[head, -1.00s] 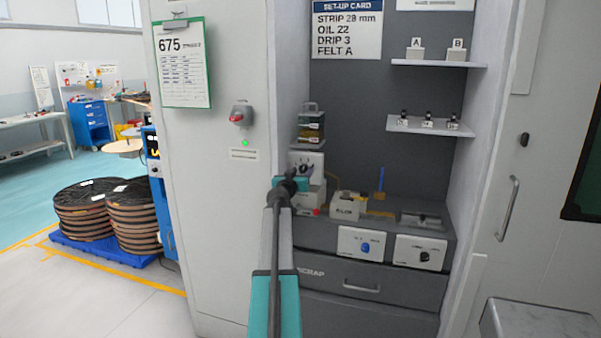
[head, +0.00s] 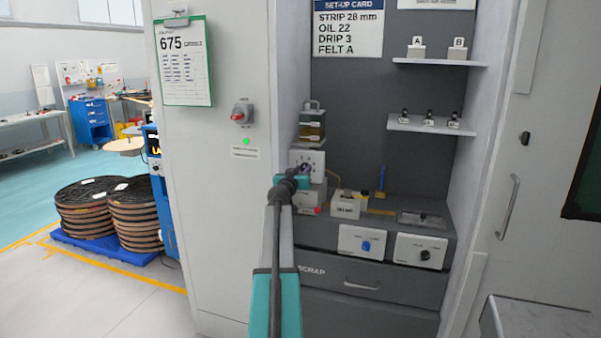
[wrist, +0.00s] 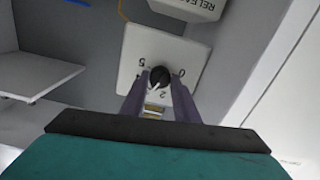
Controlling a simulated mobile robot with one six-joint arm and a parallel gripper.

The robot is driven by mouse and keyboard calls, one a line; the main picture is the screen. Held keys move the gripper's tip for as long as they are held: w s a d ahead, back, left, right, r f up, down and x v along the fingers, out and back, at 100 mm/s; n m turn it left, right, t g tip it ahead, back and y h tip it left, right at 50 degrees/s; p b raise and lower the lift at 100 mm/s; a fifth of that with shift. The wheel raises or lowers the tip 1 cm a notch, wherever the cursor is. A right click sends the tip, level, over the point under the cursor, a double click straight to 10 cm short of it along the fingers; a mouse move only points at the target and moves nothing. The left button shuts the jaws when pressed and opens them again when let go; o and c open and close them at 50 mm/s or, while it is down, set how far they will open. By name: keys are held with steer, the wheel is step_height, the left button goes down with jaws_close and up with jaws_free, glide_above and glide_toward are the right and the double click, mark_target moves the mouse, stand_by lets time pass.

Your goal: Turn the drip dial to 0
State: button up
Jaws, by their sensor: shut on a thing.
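The drip dial (wrist: 159,75) is a dark round knob on a white plate (wrist: 185,53) in the wrist view. A 0 shows to its right, a 5 to its left and a 2 below. Its white pointer mark points down and slightly left, near the 2; its exact setting is hard to read. My gripper (wrist: 158,92) has its two fingers closed on the knob's sides. In the head view, my gripper (head: 303,171) reaches the white dial plate (head: 315,156) inside the cabinet, and my wrist partly hides the dial.
An oil container (head: 312,124) stands above the dial. A white box (head: 346,205) sits to its right on the grey bench, with two more knobs, blue (head: 366,246) and black (head: 425,255), on the front. The set-up card (head: 347,28) reads DRIP 3.

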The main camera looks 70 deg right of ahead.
steer(key=shift+d+r, duration=0.15)
steer(key=shift+d, duration=0.1)
steer(key=shift+n+b, duration=0.3)
steer(key=shift+n, duration=0.1)
steer(key=shift+n+b, duration=0.65)
steer(key=shift+n, duration=0.45)
steer(key=n+b, duration=0.1)
steer(key=n, duration=0.2)
steer(key=shift+n, duration=0.4)
steer(key=n, duration=0.6)
steer(key=shift+n, duration=0.3)
steer(key=n+p, duration=0.2)
steer(key=n, duration=0.4)
steer(key=shift+s+r+p, duration=0.1)
steer(key=shift+p, duration=0.25)
steer(key=n+p, duration=0.2)
steer(key=n, duration=0.2)
steer(key=shift+n, duration=0.4)
steer(key=shift+n+p, duration=0.9)
steer(key=shift+n, duration=0.5)
